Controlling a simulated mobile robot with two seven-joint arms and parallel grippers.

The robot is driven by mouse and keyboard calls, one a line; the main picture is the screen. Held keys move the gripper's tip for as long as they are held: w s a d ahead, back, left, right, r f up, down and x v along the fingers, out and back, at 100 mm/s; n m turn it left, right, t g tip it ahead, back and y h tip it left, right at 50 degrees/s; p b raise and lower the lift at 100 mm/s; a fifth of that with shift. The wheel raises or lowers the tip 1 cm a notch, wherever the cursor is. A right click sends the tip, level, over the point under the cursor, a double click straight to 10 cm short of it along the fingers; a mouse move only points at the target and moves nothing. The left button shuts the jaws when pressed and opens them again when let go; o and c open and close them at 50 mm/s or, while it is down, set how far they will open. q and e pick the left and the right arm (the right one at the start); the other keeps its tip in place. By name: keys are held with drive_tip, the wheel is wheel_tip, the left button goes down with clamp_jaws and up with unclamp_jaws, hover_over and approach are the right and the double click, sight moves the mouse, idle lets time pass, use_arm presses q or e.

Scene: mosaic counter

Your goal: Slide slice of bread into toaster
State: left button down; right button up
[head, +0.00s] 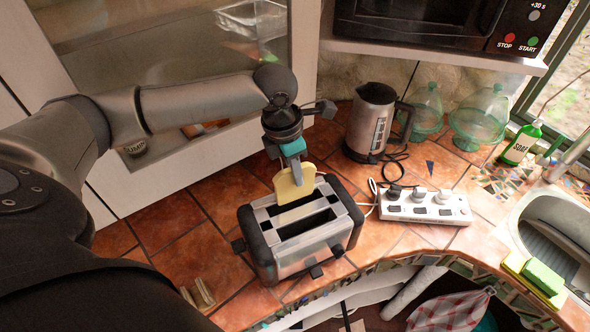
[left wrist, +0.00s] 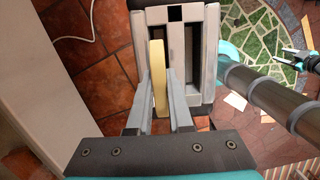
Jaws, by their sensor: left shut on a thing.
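My left gripper (head: 294,170) is shut on a pale yellow slice of bread (head: 290,189) and holds it upright over the toaster. The toaster (head: 317,243) is silver and black with two long slots and stands on the tiled counter. The bread's lower edge is at the far slot in the head view; I cannot tell how deep it sits. In the left wrist view the bread (left wrist: 159,75) shows edge-on between the fingers (left wrist: 160,100), in line with the left slot of the toaster (left wrist: 205,17). The other slot is empty. My right gripper (left wrist: 307,62) shows at the right of the left wrist view, away from the toaster.
A kettle (head: 371,120) stands behind the toaster to the right. A white power strip (head: 424,207) with plugs and cables lies right of the toaster. Glass domes (head: 480,118), a green soap bottle (head: 521,144) and a sink (head: 555,222) are further right. Tiles left of the toaster are mostly clear.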

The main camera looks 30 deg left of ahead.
sight(295, 198)
use_arm(q)
drive_tip(key=shift+f, duration=0.15)
drive_tip(key=shift+f+b, duration=0.95)
drive_tip(key=shift+f, duration=1.2)
drive_tip(key=c, duration=1)
unclamp_jaws()
drive_tip(key=o, duration=0.5)
drive_tip(key=shift+o, duration=0.2)
drive_tip(key=shift+r, duration=0.1)
